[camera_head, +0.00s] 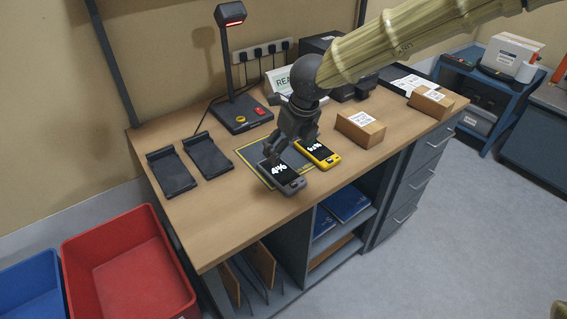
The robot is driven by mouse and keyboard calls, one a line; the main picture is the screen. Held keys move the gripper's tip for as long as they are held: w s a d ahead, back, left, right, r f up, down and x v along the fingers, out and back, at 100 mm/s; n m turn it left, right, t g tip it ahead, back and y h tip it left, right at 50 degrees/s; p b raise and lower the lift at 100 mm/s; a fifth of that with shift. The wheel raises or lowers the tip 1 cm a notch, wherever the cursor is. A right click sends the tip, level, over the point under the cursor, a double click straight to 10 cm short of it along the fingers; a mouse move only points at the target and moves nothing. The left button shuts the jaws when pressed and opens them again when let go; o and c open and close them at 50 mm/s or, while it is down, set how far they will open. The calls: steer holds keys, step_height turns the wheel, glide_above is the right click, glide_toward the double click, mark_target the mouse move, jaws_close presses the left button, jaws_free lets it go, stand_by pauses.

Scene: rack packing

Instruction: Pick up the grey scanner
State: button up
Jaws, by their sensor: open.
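My gripper (275,157) is open and points down over the mat, close to the upper end of the grey scanner. Its fingers partly hide the mat, and I cannot tell if they touch the scanner.
Two empty dark cradles (172,172) stand on the desk's left. A lamp scanner stand (236,95) rises behind the mat. Cardboard boxes (361,130) sit at the right. A red bin (127,262) and a blue bin (27,290) are on the floor. The desk's front left is clear.

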mark_target(281, 171)
steer(key=x, duration=0.4)
steer(key=shift+w+a+f, duration=0.1)
steer(key=shift+w, duration=0.15)
steer(key=shift+s+p+x, duration=0.15)
steer(key=shift+p+x, duration=0.05)
steer(key=shift+x, duration=1.3)
steer(key=shift+s+p+x, duration=0.1)
steer(key=shift+p+x, duration=0.1)
steer(key=shift+x, duration=1.35)
steer(key=shift+s, duration=0.1)
steer(key=c, duration=1.2)
steer(key=shift+c, duration=0.4)
